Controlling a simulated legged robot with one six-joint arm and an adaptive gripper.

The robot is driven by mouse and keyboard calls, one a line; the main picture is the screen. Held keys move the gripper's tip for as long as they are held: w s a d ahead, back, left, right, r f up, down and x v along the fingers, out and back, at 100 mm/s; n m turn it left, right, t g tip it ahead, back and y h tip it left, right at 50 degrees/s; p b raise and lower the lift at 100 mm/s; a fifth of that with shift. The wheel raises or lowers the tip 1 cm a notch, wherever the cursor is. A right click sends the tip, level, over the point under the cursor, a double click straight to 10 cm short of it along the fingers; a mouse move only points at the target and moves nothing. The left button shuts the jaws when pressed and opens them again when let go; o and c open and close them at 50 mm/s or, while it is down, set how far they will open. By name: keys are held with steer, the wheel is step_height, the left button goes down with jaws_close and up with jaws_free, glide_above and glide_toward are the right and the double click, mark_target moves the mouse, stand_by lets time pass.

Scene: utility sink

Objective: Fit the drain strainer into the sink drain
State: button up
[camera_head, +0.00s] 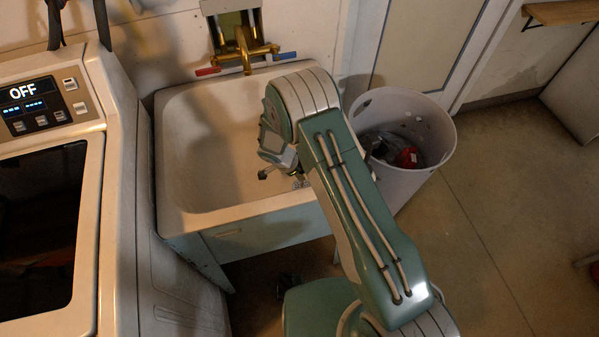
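The utility sink (195,140) is a pale basin standing against the wall, left of the middle of the view. My gripper (281,175) hangs over the right part of the basin, near its front rim, with its fingers pointing down. One fingertip shows on the left; my arm covers much of the rest. A small grey patterned piece (298,184) shows just right of the fingers and may be the drain strainer, but it is too small and covered to be sure. I cannot tell whether the gripper holds it. The drain is not visible, and that part of the basin is behind my arm.
A brass faucet (246,50) with red and blue handles reaches over the sink's back edge. A washing machine (120,130) stands close on the left. A white bin (432,135) with a red item inside stands on the right. The floor at right is largely clear.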

steer(key=o, duration=0.6)
steer(key=shift+c, duration=0.2)
steer(key=v, duration=1.2)
steer(key=s+d+r+n+y, duration=0.15)
steer(key=d+r, duration=0.25)
steer(key=r, duration=0.4)
steer(key=s+d+r+n, duration=0.1)
steer(key=d+r+n, duration=0.15)
steer(key=r, duration=0.45)
steer(key=s+d+r+n+y, duration=0.1)
steer(key=s+d+r, duration=0.1)
steer(key=d+r, duration=0.45)
steer(key=s+d+r+n+t, duration=0.1)
steer(key=s+d+r+n, duration=0.1)
steer(key=s, duration=0.4)
steer(key=s+d+r+n+t+y, duration=0.1)
steer(key=s+d+r+n, duration=0.1)
steer(key=s+r+n, duration=0.2)
steer(key=s+d+r+n+t+y, duration=0.1)
steer(key=s+d+r+n+t, duration=0.1)
steer(key=s+r, duration=0.4)
steer(key=s+n, duration=0.1)
steer(key=s, duration=0.2)
steer(key=shift+d+r, duration=0.25)
steer(key=shift+d, duration=0.1)
